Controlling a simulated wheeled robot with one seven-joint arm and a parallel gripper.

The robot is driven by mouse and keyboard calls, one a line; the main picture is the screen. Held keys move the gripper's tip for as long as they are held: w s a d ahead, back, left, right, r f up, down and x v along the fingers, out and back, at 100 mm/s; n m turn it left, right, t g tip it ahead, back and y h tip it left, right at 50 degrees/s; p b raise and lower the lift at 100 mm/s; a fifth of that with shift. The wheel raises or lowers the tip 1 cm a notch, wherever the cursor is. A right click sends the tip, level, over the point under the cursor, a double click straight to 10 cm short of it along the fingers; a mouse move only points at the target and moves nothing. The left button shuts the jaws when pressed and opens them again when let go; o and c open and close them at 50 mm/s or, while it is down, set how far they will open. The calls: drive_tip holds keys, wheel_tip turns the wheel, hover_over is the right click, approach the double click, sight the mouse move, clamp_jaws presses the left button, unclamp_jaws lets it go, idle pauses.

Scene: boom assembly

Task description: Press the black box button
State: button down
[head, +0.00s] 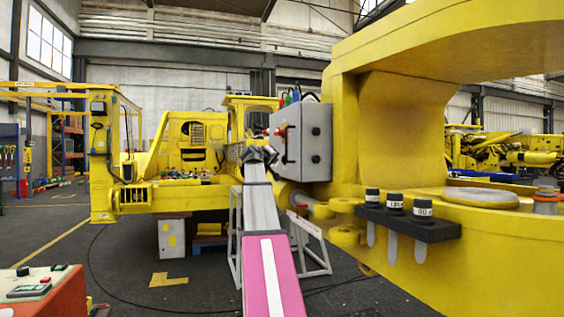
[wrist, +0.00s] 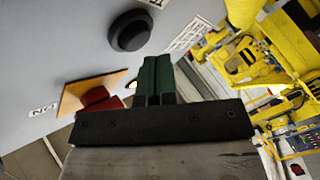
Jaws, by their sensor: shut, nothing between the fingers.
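A grey control box (head: 308,140) stands in the middle of the head view, against the yellow machine. The wrist view shows its pale grey face (wrist: 60,40) close up. A round black button (wrist: 130,30) sticks out of that face at the upper middle. My gripper (wrist: 156,62) has dark green fingers, closed together and empty. In the picture its tips lie just below and right of the black button; I see no contact, and the gap in depth is unclear. In the head view my gripper (head: 262,155) is small, at the box's left side.
A red button (wrist: 95,97) on a yellow-orange plate sits on the box face, left of the fingers. White labels lie beside the buttons. A large yellow boom (head: 400,90) and a black holder (head: 408,222) with several tools fill the right. Open floor (head: 130,265) lies left.

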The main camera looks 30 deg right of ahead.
drive_tip(key=shift+d, duration=0.3)
drive_tip(key=shift+s+d, duration=0.2)
drive_tip(key=shift+d, duration=0.25)
idle(0.8)
drive_tip(key=shift+a, duration=0.1)
drive_tip(key=shift+w+a, duration=0.2)
drive_tip(key=shift+a, duration=0.55)
drive_tip(key=shift+a, duration=0.1)
drive_tip(key=a, duration=0.2)
drive_tip(key=w+a, duration=0.1)
drive_tip(key=a, duration=0.1)
drive_tip(key=shift+w+a, duration=0.1)
drive_tip(key=shift+a, duration=0.25)
drive_tip(key=shift+f, duration=0.1)
idle(0.8)
